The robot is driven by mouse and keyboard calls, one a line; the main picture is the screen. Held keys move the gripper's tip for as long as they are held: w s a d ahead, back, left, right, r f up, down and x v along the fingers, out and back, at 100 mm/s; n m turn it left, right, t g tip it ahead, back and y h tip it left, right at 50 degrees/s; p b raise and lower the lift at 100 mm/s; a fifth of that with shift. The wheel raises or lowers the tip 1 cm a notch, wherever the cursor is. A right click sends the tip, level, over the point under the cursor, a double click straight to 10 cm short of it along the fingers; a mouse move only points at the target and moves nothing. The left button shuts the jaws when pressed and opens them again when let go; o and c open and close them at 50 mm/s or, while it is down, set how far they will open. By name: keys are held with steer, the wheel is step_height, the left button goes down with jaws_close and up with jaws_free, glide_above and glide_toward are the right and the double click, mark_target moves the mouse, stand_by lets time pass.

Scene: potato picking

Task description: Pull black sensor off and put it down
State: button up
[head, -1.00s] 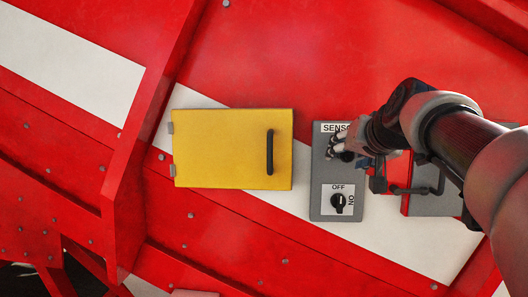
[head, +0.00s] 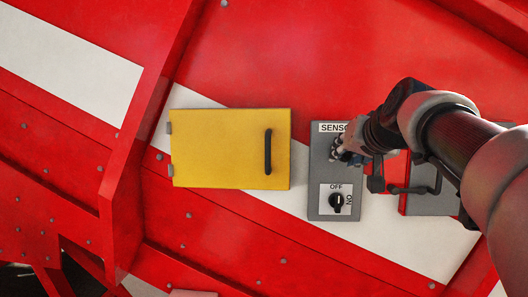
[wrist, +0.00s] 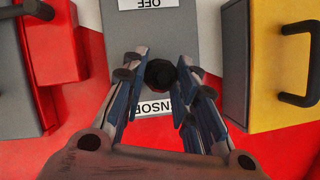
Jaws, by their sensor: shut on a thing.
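The black sensor (wrist: 160,74) is a round dark knob-like piece on the grey panel (wrist: 173,22), beside the SENSOR label (wrist: 152,108). My gripper (wrist: 162,62) is shut on it, with one finger on each side in the wrist view. In the head view my gripper (head: 346,150) is at the upper part of the grey panel (head: 320,180), and the fingers and wrist largely hide the sensor. I cannot tell whether the sensor still touches the panel.
A black OFF/ON knob (head: 337,203) is lower on the same panel. A yellow box with a black handle (head: 230,150) is to its left. A grey box with a dark handle (head: 430,203) is to its right, partly behind my arm. Red machine walls surround them.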

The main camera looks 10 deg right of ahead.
mark_target(348, 158)
steer(key=shift+c, duration=1.1)
steer(key=shift+s, duration=0.2)
steer(key=shift+s+a+b, duration=0.3)
steer(key=shift+s+b, duration=0.2)
steer(key=shift+s, duration=0.35)
steer(key=shift+s+a+b, duration=0.25)
steer(key=shift+s+b, duration=0.2)
steer(key=shift+s, duration=0.35)
steer(key=shift+s, duration=0.2)
steer(key=shift+s+a+b, duration=0.25)
steer(key=shift+s+b, duration=0.15)
steer(key=shift+s, duration=0.3)
steer(key=shift+s+a+b, duration=0.2)
steer(key=shift+s+b, duration=0.15)
steer(key=shift+s, duration=0.35)
